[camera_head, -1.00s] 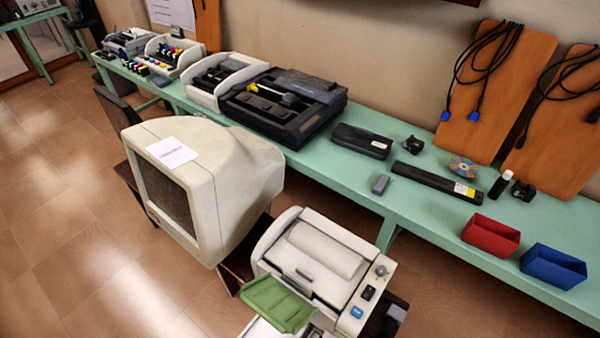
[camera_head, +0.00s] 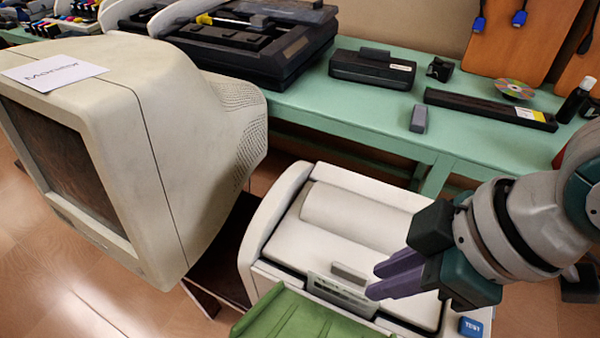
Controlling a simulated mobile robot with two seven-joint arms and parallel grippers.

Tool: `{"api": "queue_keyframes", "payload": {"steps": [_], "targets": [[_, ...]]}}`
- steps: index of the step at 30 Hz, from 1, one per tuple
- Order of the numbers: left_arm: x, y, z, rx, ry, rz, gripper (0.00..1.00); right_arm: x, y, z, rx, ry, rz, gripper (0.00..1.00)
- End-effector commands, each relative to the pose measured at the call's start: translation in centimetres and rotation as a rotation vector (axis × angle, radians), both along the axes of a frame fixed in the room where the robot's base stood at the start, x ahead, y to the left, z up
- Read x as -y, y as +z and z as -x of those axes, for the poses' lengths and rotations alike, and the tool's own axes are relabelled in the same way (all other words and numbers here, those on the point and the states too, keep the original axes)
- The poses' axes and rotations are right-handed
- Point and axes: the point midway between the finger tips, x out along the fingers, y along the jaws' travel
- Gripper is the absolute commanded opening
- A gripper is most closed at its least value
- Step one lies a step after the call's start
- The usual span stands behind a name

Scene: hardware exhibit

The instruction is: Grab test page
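No test page can be made out in this view. A cream printer (camera_head: 365,222) stands at the lower middle, with a green tray (camera_head: 305,318) at its front and a blue button (camera_head: 471,327) with white lettering at its front right. My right gripper (camera_head: 376,281) comes in from the right above the printer's front right part. Its purple fingers lie close together with nothing seen between them, pointing left toward the printer's front slot. My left gripper is not in view.
A large old monitor (camera_head: 165,150) with a paper sign (camera_head: 54,72) stands left of the printer. The green bench (camera_head: 350,115) behind holds a black printer (camera_head: 250,45), a small black device (camera_head: 372,68), a grey block (camera_head: 419,118), a black bar (camera_head: 490,108) and a disc (camera_head: 514,88).

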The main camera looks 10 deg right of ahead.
Motion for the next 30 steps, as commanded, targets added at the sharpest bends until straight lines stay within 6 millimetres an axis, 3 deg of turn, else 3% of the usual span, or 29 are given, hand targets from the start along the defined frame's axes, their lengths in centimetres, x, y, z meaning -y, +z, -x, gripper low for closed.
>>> {"api": "queue_keyframes", "payload": {"steps": [1,17,24,30], "targets": [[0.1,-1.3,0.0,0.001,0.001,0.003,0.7,0.2,-1.3,-0.2,0.001,0.006,0.004,0.2],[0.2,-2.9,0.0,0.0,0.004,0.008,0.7,-1.6,-6.7,-1.6,-0.003,0.012,0.004,0.2],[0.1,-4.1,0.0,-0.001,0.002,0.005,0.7,-2.7,-9.9,-2.6,-0.002,0.012,0.004,0.2],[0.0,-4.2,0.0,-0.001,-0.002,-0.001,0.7,-2.9,-10.5,-2.8,0.0,0.013,0.006,0.2]]}}
